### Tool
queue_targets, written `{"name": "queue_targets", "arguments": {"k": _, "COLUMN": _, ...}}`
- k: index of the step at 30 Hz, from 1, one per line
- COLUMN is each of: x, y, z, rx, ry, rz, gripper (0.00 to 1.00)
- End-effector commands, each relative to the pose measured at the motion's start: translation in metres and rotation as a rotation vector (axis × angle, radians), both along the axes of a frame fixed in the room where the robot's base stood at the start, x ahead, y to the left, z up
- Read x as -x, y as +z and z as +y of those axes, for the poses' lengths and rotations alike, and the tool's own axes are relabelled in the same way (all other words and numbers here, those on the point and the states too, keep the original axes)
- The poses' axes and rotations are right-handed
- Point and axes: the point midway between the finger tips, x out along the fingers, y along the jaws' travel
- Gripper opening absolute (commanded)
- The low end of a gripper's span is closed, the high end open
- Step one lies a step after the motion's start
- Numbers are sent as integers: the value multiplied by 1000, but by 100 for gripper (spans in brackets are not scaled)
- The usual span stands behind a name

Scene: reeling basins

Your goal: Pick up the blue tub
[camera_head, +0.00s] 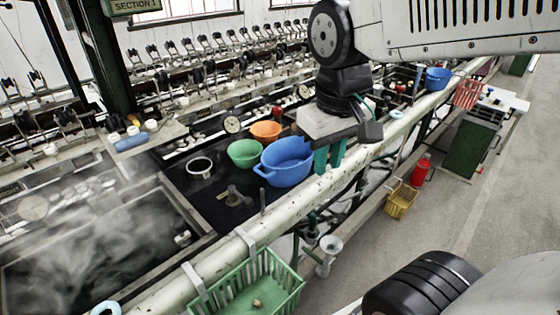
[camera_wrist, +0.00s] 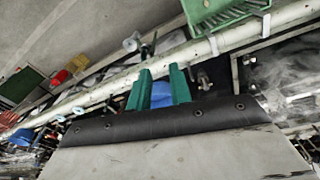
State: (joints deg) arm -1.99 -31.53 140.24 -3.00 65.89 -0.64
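The blue tub (camera_head: 287,162) sits on the dark basin top, beside a green bowl and an orange bowl. It has a handle at its left side. My gripper (camera_head: 328,158) has two teal fingers pointing down, just right of the tub in the head view and overlapping its right edge there. In the wrist view, the fingers of my gripper (camera_wrist: 162,86) stand apart with nothing held between them. Part of the blue tub (camera_wrist: 162,95) shows beyond and between them; the rest is hidden by the fingers and gripper body. Whether a finger touches the tub cannot be told.
A green bowl (camera_head: 244,153), an orange bowl (camera_head: 266,130) and a small white-rimmed pot (camera_head: 200,166) stand close to the tub. A pale pipe (camera_head: 290,208) runs along the bench's front. Another blue tub (camera_head: 438,78) is farther back. A green crate (camera_head: 290,288) is in front.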

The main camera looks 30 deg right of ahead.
Motion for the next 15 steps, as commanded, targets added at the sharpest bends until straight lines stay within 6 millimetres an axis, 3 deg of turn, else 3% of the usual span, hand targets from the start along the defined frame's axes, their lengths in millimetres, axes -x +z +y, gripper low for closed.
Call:
{"name": "queue_targets", "arguments": {"k": 3, "x": -57, "y": -9, "z": 10, "rx": 37, "ry": 71, "rz": 27, "gripper": 21}}
{"name": "queue_targets", "arguments": {"k": 9, "x": -145, "y": -41, "z": 29, "rx": 90, "ry": 184, "rz": 48, "gripper": 21}}
{"name": "queue_targets", "arguments": {"k": 15, "x": -204, "y": -81, "z": 47, "rx": 125, "ry": 268, "rz": 63, "gripper": 21}}
